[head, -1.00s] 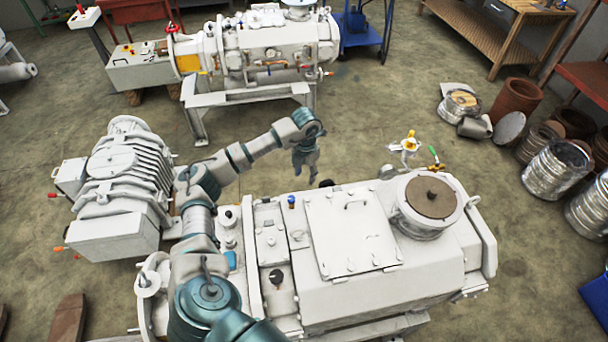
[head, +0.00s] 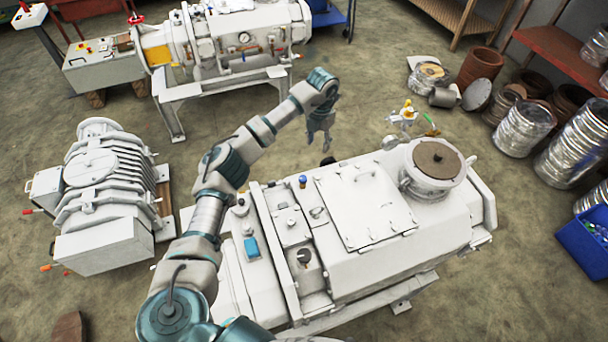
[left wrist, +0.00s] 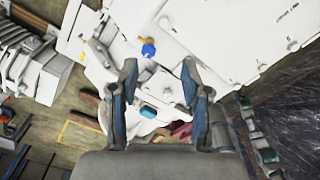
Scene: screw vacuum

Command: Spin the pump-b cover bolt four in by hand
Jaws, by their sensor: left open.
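A large white pump housing (head: 440,240) stands in front of me, with a flat rectangular cover (head: 365,207) carrying a handle and small fasteners on top. I cannot tell which fastener is bolt four. A blue-capped fitting (head: 303,181) stands beside the cover; what looks like the same fitting (left wrist: 148,49) shows beyond the fingers in the left wrist view. My left gripper (head: 321,143) hangs fingers down past the pump's far side in the head view, apart from the cover. In the left wrist view my left gripper (left wrist: 160,75) is open with nothing held. My right gripper is not in view.
A round brown-topped port (head: 436,160) rises right of the cover. A yellow-and-green fitting (head: 410,112) is behind it. A ribbed white unit (head: 98,180) stands left, another pump (head: 235,45) behind. Metal cans and a blue bin (head: 588,245) are right. Floor between the pumps is clear.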

